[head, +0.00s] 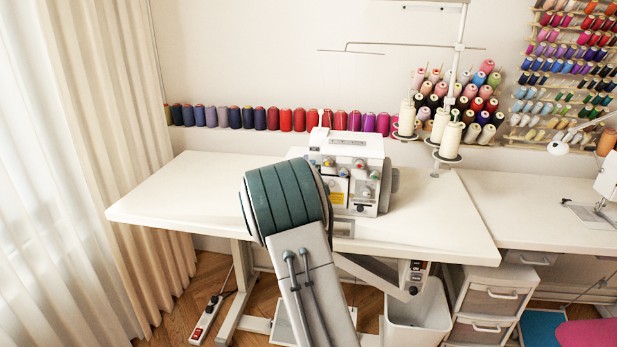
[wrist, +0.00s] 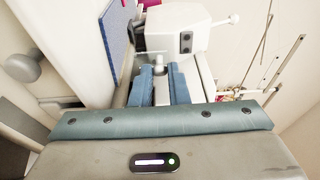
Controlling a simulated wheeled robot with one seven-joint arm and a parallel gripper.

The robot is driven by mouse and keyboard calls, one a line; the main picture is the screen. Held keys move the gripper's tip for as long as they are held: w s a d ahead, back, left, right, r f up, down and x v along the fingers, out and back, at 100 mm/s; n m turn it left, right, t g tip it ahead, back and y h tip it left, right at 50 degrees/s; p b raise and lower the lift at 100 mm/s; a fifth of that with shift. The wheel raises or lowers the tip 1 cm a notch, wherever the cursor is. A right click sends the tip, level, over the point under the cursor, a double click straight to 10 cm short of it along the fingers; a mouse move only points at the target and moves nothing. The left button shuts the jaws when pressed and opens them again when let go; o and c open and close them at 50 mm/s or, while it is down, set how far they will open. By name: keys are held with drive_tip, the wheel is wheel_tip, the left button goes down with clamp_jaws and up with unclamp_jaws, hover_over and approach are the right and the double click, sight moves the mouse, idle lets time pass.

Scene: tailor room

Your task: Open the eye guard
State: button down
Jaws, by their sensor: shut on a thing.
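The white overlock machine (head: 345,160) stands on the table, partly hidden behind my arm in the head view. In the wrist view its white body (wrist: 182,32) with a dark button plate is just beyond my fingers. My gripper (wrist: 161,78) has two blue fingers, close together, with a small pale part (wrist: 159,70) between them. This part seems to be the eye guard, but its shape and how far it is tilted cannot be made out. In the head view my arm hides the gripper and the machine's lower left front.
The white table (head: 170,195) is clear to the left of the machine. A thread stand with cream cones (head: 447,138) rises behind it to the right. Rows of spools (head: 286,120) line the wall. A white bin (head: 418,318) and a drawer unit (head: 487,300) stand below.

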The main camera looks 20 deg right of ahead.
drive_tip(key=b, duration=0.1)
drive_tip(key=t+y+b, duration=0.1)
drive_tip(key=b, duration=0.1)
drive_tip(key=shift+s+d+f+n, duration=0.15)
drive_tip(key=shift+s+f+n, duration=0.1)
drive_tip(key=shift+n, duration=0.15)
drive_tip(key=shift+s+r+t+y+b, duration=0.1)
drive_tip(key=shift+t+y+b, duration=0.2)
drive_tip(key=shift+b, duration=0.3)
drive_tip(key=shift+r+n, duration=0.1)
drive_tip(key=shift+n, duration=0.2)
drive_tip(key=c, duration=1.4)
unclamp_jaws()
drive_tip(key=v, duration=1.4)
